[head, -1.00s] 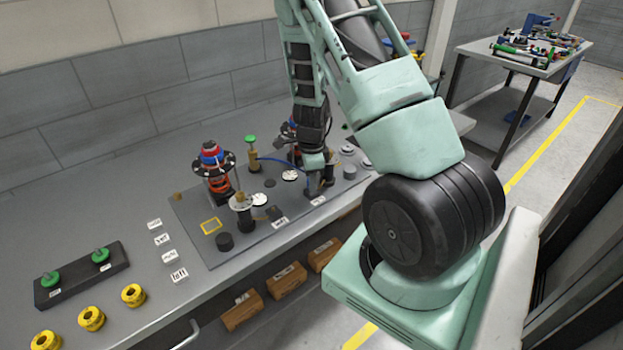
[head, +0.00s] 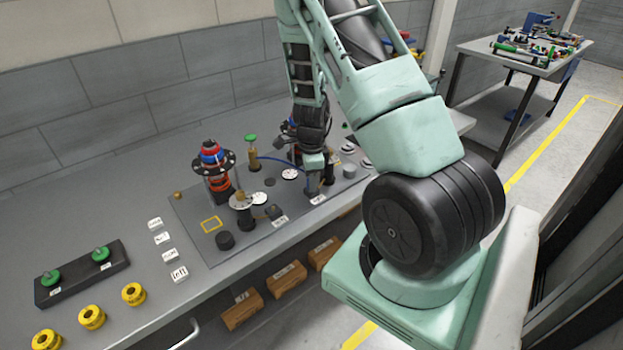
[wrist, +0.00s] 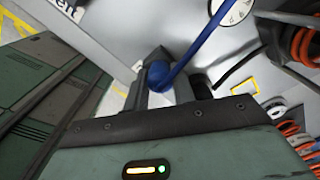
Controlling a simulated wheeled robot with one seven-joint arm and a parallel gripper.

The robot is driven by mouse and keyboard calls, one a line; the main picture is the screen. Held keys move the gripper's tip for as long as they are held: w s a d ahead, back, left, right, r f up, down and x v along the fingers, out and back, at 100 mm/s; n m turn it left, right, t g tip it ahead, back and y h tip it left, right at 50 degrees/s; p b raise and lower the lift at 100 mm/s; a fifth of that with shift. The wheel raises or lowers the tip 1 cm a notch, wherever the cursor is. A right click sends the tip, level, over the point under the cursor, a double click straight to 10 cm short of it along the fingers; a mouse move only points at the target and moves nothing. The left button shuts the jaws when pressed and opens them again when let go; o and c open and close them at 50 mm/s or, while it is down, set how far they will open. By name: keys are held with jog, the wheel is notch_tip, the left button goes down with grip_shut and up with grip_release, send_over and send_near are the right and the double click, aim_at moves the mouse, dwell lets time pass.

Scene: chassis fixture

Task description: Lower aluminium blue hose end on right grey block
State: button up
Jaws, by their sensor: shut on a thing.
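My gripper (head: 314,194) is low over the front right part of the grey base plate (head: 205,238). In the wrist view my gripper (wrist: 160,82) is shut on the blue hose end (wrist: 158,74), which sits between the two fingers. The blue hose (wrist: 187,65) runs from there up and to the right. In the head view the hose (head: 268,158) curves from beside a brass fitting with a green top (head: 251,151) towards my gripper. The hose end's aluminium part is hidden. I cannot make out the right grey block or whether the hose end touches it.
A white-topped post (head: 241,202) and a dark round knob (head: 225,240) are left of my gripper. A grey round piece (head: 349,171) is to its right. Yellow rings (head: 92,317) lie far left.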

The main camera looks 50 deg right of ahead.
jog(key=shift+f, duration=0.2)
jog(key=o, duration=1.1)
notch_tip(320, 180, up, 7)
jog(key=p, duration=0.6)
jog(key=shift+r, duration=0.1)
